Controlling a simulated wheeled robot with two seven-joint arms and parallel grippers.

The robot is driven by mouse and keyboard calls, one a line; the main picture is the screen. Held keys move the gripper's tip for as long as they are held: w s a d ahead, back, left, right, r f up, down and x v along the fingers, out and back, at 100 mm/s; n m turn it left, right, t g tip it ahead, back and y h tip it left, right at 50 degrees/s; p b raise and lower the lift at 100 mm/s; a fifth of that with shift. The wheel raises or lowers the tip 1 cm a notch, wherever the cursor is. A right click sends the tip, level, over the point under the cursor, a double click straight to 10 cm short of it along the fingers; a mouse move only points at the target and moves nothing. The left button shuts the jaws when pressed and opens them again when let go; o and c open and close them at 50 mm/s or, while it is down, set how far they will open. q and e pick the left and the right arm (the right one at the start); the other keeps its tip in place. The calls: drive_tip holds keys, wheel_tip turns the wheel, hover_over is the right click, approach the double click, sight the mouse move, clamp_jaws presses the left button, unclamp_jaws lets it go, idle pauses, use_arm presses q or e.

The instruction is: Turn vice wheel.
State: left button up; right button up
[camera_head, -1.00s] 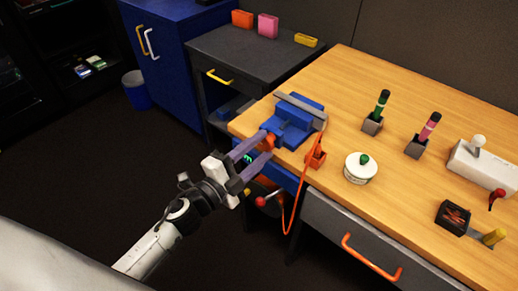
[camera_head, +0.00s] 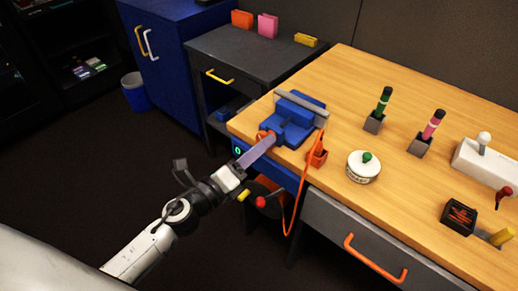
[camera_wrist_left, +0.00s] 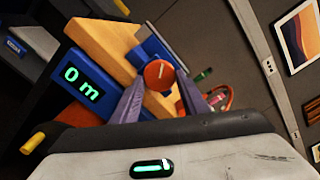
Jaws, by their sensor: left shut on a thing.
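The blue vice (camera_head: 295,117) is fixed at the near left corner of the wooden workbench, with a grey bar across its top. Its round orange-red wheel (camera_wrist_left: 159,74) faces my left wrist camera and bears a pale line mark. My left gripper (camera_head: 270,138) reaches the wheel from the front. Its two purple fingers (camera_wrist_left: 159,98) are on either side of the wheel, shut on it. In the head view the fingers overlap and hide most of the wheel. My right gripper is not in view.
A display (camera_wrist_left: 82,88) reading "0 m" is on the bench's blue front below the vice. An orange cable (camera_head: 299,190) hangs to the right of the wheel. A white round pot (camera_head: 363,168) and pen holders stand further right.

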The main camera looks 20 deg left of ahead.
use_arm(q)
drive_tip(key=shift+m, duration=0.9)
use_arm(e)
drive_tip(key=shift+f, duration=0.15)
use_arm(q)
drive_tip(key=o, duration=1)
drive_tip(key=shift+s, duration=0.15)
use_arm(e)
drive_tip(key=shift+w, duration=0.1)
use_arm(q)
drive_tip(key=b+v, duration=0.3)
drive_tip(key=v, duration=0.7)
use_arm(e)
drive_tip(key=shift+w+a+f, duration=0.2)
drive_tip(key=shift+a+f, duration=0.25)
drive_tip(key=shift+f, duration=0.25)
